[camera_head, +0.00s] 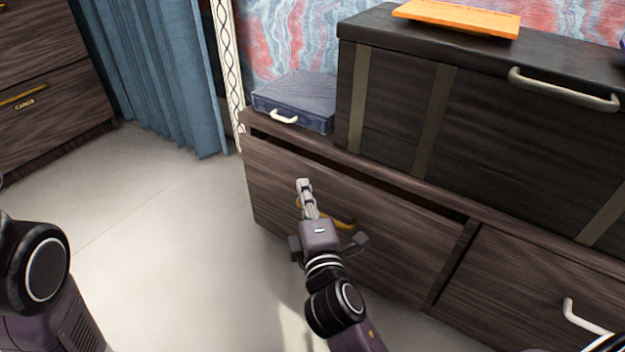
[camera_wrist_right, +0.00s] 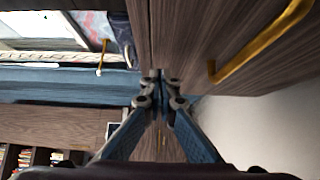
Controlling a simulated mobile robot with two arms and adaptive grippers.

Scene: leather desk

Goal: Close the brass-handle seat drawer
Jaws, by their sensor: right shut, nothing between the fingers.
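The brass-handle drawer (camera_head: 400,250) is dark wood, in the seat cabinet. It stands partly open, with a dark gap along its top edge below the seat top. Its brass handle (camera_head: 345,219) is partly hidden behind my right gripper (camera_head: 304,186). The handle also shows in the right wrist view (camera_wrist_right: 262,42), to the right of the fingers. My right gripper is shut and empty, with its fingertips at the drawer front, left of the handle. I cannot tell whether they touch the wood. Part of my left arm shows at the left edge; its gripper is out of view.
A neighbouring drawer with a white handle (camera_head: 584,318) is at the lower right. On the seat top are a blue case (camera_head: 297,98) and a large black trunk (camera_head: 440,105) with an orange board (camera_head: 457,17). The pale floor (camera_head: 150,240) at left is clear.

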